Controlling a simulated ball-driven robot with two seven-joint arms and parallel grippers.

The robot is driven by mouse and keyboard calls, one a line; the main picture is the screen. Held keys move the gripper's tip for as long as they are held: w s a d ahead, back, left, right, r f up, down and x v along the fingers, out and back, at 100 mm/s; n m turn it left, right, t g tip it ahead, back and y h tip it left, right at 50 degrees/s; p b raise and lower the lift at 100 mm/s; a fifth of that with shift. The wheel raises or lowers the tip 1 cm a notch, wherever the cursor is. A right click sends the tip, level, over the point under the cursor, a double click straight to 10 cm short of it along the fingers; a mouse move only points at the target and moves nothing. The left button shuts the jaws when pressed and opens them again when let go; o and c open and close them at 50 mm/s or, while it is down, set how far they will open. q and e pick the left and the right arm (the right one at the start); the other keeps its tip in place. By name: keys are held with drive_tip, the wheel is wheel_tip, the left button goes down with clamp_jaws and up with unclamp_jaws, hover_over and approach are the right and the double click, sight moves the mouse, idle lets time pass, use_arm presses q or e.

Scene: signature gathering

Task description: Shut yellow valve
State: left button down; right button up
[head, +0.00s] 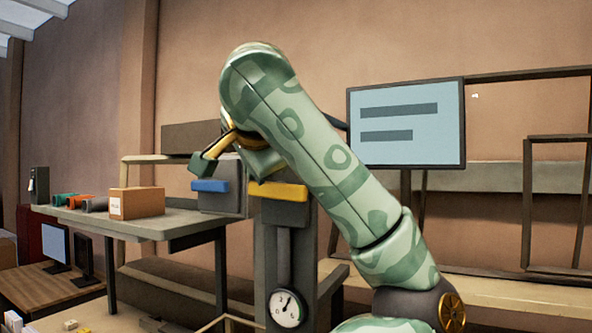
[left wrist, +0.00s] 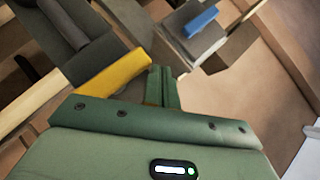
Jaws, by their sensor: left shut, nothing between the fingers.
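The yellow valve handle (head: 284,190) is a horizontal bar on top of a grey post with a dark pipe and a round gauge (head: 287,308). My arm crosses in front of and above its upper edge. My left gripper (head: 204,164) is shut and empty. It is up and to the left of the yellow handle, above the blue handle (head: 210,185). In the left wrist view the closed fingers (left wrist: 164,84) lie just right of the yellow handle (left wrist: 112,72); whether they touch is unclear. My right gripper is out of view.
The blue handle on a second grey housing shows beyond the fingers (left wrist: 201,20). A grey table (head: 120,222) holds a cardboard box (head: 138,203) to the left. A screen (head: 407,124) stands behind my arm, with wooden benches at right.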

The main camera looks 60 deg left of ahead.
use_arm(q)
drive_tip(key=shift+r, duration=0.1)
drive_tip(key=s+d+r+p, duration=0.1)
drive_tip(key=s+d+r, duration=0.1)
drive_tip(key=r, duration=0.3)
drive_tip(key=s+d+r+p, duration=0.1)
drive_tip(key=s+d+r, duration=0.1)
drive_tip(key=r, duration=0.3)
drive_tip(key=shift+s+r, duration=0.4)
drive_tip(key=shift+s, duration=0.5)
